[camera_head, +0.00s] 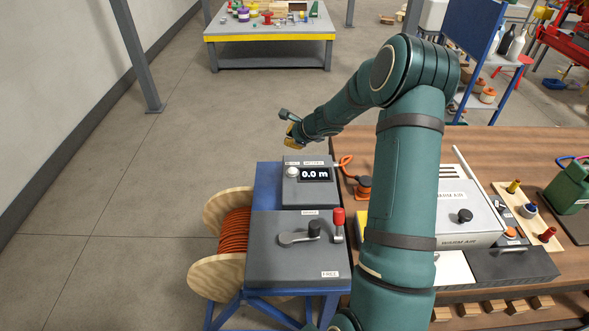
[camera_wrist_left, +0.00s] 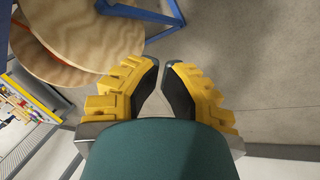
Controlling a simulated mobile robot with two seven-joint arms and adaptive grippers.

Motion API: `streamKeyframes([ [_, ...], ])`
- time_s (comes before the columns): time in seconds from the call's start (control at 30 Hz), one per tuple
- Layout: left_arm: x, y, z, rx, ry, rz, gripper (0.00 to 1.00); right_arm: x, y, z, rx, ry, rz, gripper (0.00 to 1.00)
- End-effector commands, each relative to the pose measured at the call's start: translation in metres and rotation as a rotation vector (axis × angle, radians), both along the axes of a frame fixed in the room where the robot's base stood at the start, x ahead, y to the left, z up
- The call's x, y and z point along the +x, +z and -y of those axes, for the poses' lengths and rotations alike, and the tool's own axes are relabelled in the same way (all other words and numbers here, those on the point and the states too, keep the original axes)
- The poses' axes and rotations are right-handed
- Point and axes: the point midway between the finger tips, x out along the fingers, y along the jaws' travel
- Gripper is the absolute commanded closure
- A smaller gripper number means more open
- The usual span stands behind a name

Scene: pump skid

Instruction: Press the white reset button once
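The white reset button (camera_head: 292,171) is a small round cap on the left of the grey meter box (camera_head: 306,193), beside a display reading 0.0 m. My right arm reaches across the bench, and its right gripper (camera_head: 290,132) is just behind the meter box, above and apart from the button. Its yellow finger part shows small and side-on, so its opening is unclear. My left gripper (camera_wrist_left: 162,68) shows in the left wrist view with two yellow fingers and dark pads. A gap lies between its tips, and nothing is held.
A wooden cable reel (camera_head: 212,268) with orange cable stands left of the blue frame. A grey box (camera_head: 297,262) with a crank and a red-topped lever (camera_head: 338,222) sits in front of the meter. The wooden bench (camera_head: 530,150) is crowded at right. Floor is clear at left.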

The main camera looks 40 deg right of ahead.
Motion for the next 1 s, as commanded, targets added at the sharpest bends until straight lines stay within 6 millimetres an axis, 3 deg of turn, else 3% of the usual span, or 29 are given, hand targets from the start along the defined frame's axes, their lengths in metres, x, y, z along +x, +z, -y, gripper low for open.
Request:
streamKeyframes([
  [0.27, 0.000, -0.001, 0.000, 0.000, 0.000, -0.001, 1.00, 0.000, -0.002, 0.000, 0.000, 0.000, 0.000, 1.00],
  [0.47, -0.003, -0.012, 0.001, -0.002, -0.006, -0.006, 1.00, 0.000, -0.014, 0.000, 0.000, 0.001, -0.001, 1.00],
  [1.0, -0.015, -0.071, 0.003, -0.008, -0.030, -0.034, 1.00, 0.000, -0.080, 0.000, -0.001, 0.001, 0.000, 1.00],
])
